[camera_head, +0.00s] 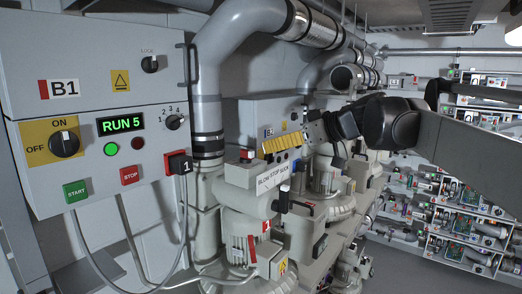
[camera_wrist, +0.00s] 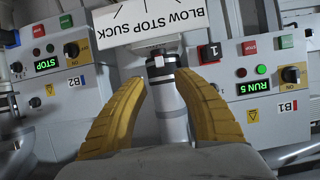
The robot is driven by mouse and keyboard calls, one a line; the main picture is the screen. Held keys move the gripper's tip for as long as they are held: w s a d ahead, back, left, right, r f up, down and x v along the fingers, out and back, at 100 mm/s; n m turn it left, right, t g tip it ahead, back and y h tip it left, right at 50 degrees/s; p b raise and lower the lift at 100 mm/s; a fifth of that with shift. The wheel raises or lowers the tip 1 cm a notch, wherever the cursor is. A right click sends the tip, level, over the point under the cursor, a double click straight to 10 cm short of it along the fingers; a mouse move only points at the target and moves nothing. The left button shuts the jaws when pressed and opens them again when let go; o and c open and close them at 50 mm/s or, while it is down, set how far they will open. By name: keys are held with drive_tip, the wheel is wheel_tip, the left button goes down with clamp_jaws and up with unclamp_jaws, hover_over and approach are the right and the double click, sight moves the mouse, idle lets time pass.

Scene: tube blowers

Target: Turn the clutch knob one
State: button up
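The BLOW STOP SUCK plate (camera_head: 272,179) is on the front blower unit. A small dark knob with a pale tip (camera_head: 284,199), likely clutch knob one, stands just below the plate. In the wrist view the plate (camera_wrist: 150,22) appears upside down, with a dark knob bearing a pale square (camera_wrist: 159,65) beneath it. My gripper (camera_head: 268,148) has yellow fingers and is above the plate in the head view. In the wrist view my gripper (camera_wrist: 160,83) is open, its fingers apart on either side of the knob's line. No contact shows; the depth gap is unclear.
Panel B2 (camera_wrist: 65,85) shows STOP. More blowers and pipes stand behind; shelves (camera_head: 470,200) fill the right.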

sight(251, 151)
drive_tip(key=p+x, duration=0.2)
drive_tip(key=x, duration=0.8)
drive_tip(key=shift+w+a+p, duration=0.2)
drive_tip(key=shift+p, duration=0.2)
clamp_jaws()
